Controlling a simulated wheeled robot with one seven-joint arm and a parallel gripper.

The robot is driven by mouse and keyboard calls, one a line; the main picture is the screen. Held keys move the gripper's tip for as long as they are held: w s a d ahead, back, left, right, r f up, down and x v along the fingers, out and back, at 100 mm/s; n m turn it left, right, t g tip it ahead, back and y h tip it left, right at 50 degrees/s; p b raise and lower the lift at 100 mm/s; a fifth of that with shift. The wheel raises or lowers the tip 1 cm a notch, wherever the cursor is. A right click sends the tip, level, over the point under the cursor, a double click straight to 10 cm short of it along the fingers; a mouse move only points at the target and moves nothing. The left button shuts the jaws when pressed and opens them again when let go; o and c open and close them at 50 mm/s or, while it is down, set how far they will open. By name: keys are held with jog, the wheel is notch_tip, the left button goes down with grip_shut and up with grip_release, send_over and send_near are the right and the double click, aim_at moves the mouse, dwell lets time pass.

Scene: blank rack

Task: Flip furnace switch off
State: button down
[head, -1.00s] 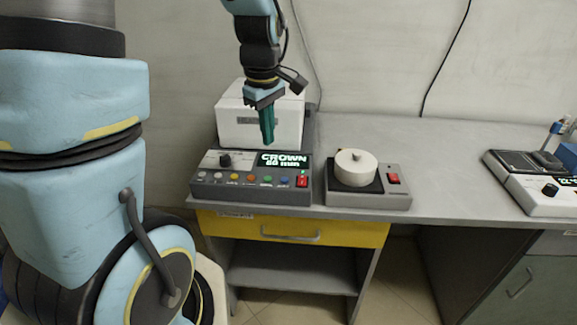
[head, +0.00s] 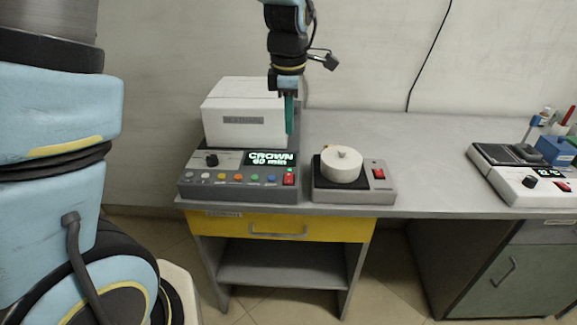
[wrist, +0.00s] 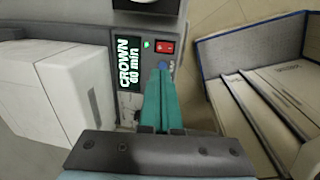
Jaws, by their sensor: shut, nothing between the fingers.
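The furnace is a white box (head: 245,118) on a dark grey control base, with a lit display (head: 270,158) reading "CROWN 60 min". Its red switch (head: 289,179) is at the right end of the front panel, with a lit green light just beside it. The wrist view also shows the red switch (wrist: 165,47), the display (wrist: 125,62) and the green light (wrist: 146,44). My gripper (head: 289,131) has teal fingers, shut and empty, pointing down above the right part of the furnace. In the wrist view the fingertips (wrist: 161,72) appear just below the switch, apart from it, near a blue button.
To the right stands a grey device with a round white lidded pot (head: 341,165) and its own red switch (head: 379,173). Farther right is a white unit (head: 520,183) with a display and another red switch. Bare grey table (head: 425,170) lies between them.

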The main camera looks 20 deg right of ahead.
aim_at(289, 174)
jog(key=f+p, duration=0.1)
jog(key=f, duration=0.3)
jog(key=w+f+p, duration=0.1)
jog(key=f, duration=0.4)
jog(key=f+p, duration=0.2)
jog(key=f, duration=0.2)
jog(key=shift+w+d+f, duration=0.25)
jog(key=shift+d+f, duration=0.05)
jog(key=shift+d, duration=0.05)
jog(key=shift+f, duration=0.1)
jog(key=shift+f, duration=0.1)
